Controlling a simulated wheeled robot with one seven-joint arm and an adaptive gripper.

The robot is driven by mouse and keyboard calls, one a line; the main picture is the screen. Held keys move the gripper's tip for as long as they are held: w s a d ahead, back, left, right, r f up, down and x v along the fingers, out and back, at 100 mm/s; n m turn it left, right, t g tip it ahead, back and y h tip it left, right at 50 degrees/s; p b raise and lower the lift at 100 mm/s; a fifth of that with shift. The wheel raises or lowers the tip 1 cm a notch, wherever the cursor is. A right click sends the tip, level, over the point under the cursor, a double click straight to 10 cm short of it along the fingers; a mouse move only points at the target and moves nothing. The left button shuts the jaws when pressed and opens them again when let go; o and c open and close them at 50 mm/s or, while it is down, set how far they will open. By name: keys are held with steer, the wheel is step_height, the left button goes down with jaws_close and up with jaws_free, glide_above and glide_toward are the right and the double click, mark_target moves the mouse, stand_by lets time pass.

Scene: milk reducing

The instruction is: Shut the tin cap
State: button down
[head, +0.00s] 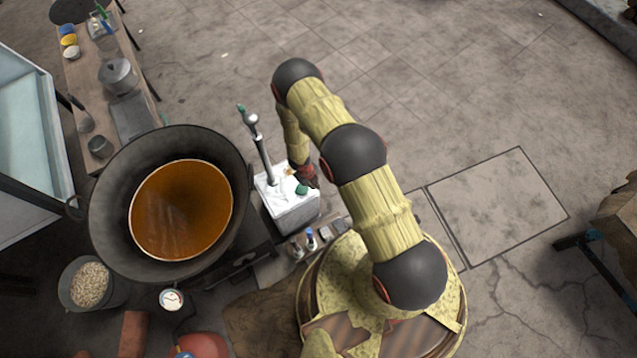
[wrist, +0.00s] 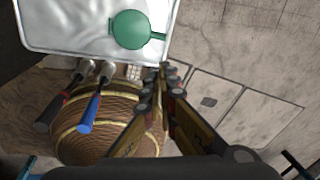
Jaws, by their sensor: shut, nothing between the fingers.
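The tin (head: 290,208) is a white box beside the big pan, with a pump-like rod standing on its top. Its green cap (head: 302,190) is at the near right part of the top. In the wrist view the cap (wrist: 130,29) is a round green disc with a small tab pointing right, over the white top (wrist: 62,28). I cannot tell whether it is fully pressed down. My gripper (wrist: 161,76) is shut and empty, its tips below and right of the cap in the wrist view, apart from it. In the head view my arm partly hides the gripper.
A wide dark pan (head: 112,205) of orange-brown liquid stands left of the tin. A bucket of pale pieces (head: 90,284) is at lower left.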

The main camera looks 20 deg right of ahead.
step_height(320, 180, up, 10)
steer(key=p, duration=0.3)
steer(key=shift+a, duration=0.15)
steer(key=shift+w, duration=0.1)
